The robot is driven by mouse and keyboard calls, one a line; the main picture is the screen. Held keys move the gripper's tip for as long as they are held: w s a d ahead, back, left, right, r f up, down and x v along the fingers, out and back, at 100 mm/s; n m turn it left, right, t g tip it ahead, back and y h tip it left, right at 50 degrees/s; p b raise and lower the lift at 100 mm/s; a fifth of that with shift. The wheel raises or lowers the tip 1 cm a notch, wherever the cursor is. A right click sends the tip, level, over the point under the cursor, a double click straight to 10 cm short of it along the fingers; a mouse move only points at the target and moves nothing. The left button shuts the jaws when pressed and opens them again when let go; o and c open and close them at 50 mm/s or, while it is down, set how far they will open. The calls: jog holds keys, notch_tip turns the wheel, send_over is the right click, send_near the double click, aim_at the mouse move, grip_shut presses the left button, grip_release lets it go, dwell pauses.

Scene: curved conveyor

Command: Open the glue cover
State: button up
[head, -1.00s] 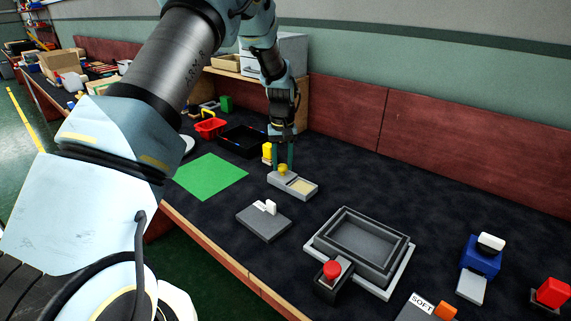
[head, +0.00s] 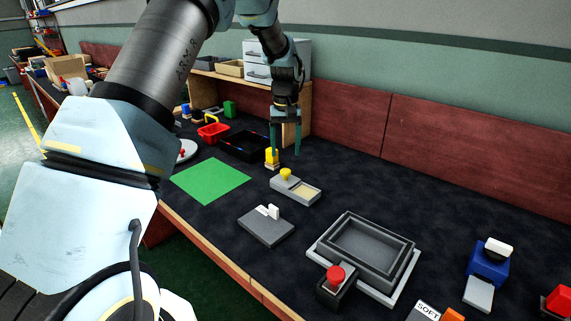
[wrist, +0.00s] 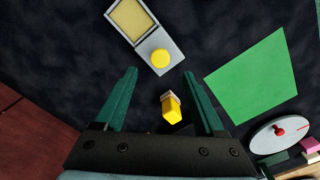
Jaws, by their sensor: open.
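The glue box (head: 312,200) is a grey tray with a cream-yellow inside (head: 304,193) showing at its right part. Its grey cover sits at the left end and carries a round yellow knob (head: 286,174). In the wrist view, the knob (wrist: 160,58) lies just beyond the fingertips, with the uncovered pale yellow inside (wrist: 130,19) past it. My gripper (head: 285,152) is open and empty, above and slightly behind the knob, apart from it. The spread fingers also show in the wrist view (wrist: 160,73).
A small yellow block (head: 272,157) stands just behind the glue box, below my fingers. A green sheet (head: 210,178) lies to the left. A grey plate with a white tab (head: 266,228) is in front. A nested grey tray (head: 365,250) and red button (head: 335,274) are to the right.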

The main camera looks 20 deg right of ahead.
jog(key=shift+r, duration=2)
jog(key=s+a+r+n, duration=0.1)
jog(key=s+a, duration=0.1)
jog(key=a, duration=0.8)
jog(key=s+a+r, duration=0.1)
jog(key=s+a, duration=0.2)
jog(key=a, duration=0.8)
jog(key=s+a+n+t+p, duration=0.1)
jog(key=s+a, duration=1.1)
jog(key=s, duration=0.1)
jog(key=shift+a+f+t, duration=0.3)
jog(key=shift+f, duration=0.15)
jog(key=shift+w, duration=0.1)
jog(key=shift+c, duration=0.4)
